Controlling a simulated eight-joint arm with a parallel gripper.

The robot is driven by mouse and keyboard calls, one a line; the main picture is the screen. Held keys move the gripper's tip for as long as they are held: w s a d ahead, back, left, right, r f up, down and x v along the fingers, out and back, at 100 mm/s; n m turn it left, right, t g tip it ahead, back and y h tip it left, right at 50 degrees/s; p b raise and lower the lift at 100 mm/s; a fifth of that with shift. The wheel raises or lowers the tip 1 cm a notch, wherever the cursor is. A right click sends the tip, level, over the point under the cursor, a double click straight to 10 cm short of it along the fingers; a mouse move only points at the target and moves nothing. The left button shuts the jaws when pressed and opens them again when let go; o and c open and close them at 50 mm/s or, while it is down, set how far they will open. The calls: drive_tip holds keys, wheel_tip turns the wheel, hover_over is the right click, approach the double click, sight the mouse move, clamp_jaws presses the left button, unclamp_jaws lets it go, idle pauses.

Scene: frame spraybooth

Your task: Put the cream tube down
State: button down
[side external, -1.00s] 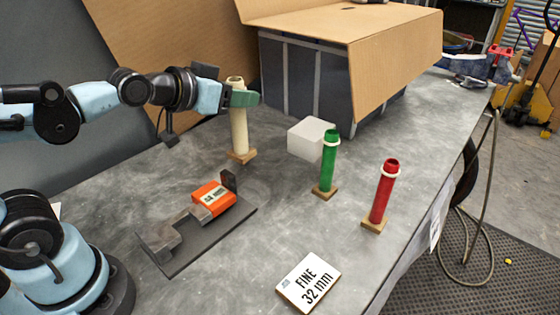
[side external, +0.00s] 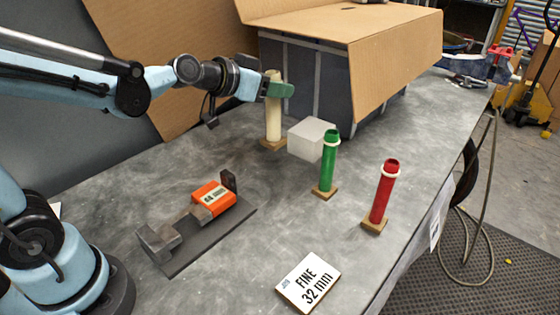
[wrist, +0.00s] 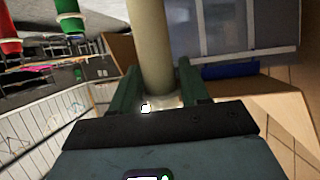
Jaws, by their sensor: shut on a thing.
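The cream tube (side external: 273,118) stands upright on a small wooden base (side external: 272,143) toward the back of the grey table, left of the white block. My gripper (side external: 279,89) is shut on the upper part of the cream tube, with its green fingers around it. In the wrist view the cream tube (wrist: 152,45) runs between the two green fingers (wrist: 157,88). I cannot tell whether the base rests fully on the table.
A white block (side external: 311,138), a green tube (side external: 328,160) and a red tube (side external: 381,195) stand to the right. A cardboard-covered booth (side external: 398,65) is behind. An orange block (side external: 214,197) on a dark fixture and a "FINE 32 mm" card (side external: 309,281) are in front.

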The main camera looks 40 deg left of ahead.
drive_tip(key=w+a+f, duration=0.3)
drive_tip(key=a+f, duration=0.7)
drive_tip(key=shift+w+f, duration=0.25)
drive_tip(key=shift+w, duration=0.15)
drive_tip(key=c, duration=0.5)
unclamp_jaws()
drive_tip(key=shift+f, duration=0.1)
drive_tip(key=shift+c, duration=0.2)
